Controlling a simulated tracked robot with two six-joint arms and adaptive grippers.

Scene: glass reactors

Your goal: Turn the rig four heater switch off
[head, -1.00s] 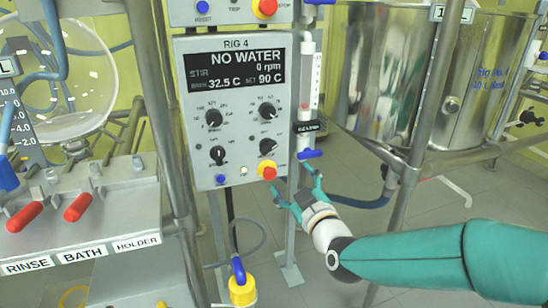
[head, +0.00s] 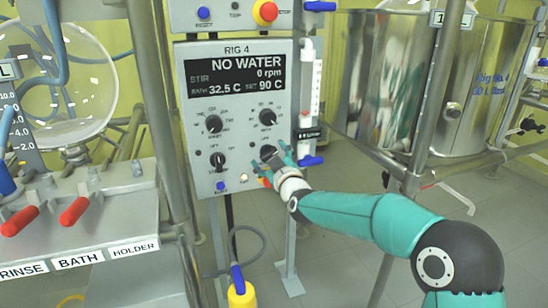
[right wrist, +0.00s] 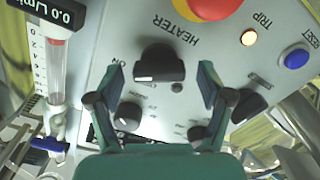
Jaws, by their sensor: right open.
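The rig four panel (head: 236,135) is a white box with a dark display reading NO WATER, 0 rpm, 32.5 C, SET 90 C. In the right wrist view the heater switch (right wrist: 160,66) is a black knob beside the word HEATER, seen upside down. In the head view the switch (head: 267,153) is the lower right knob, partly covered by my gripper. My right gripper (head: 272,165) is open at the panel. In the right wrist view its fingers (right wrist: 162,86) stand on both sides of the knob, with gaps; I cannot tell whether they reach around it. My left gripper is out of view.
A red and yellow stop button (right wrist: 205,8) sits close to the switch. A flow tube with a blue valve (head: 310,160) stands right of the panel. Another black knob (head: 218,160) is left of the switch. A steel vessel (head: 400,90) stands behind my right arm.

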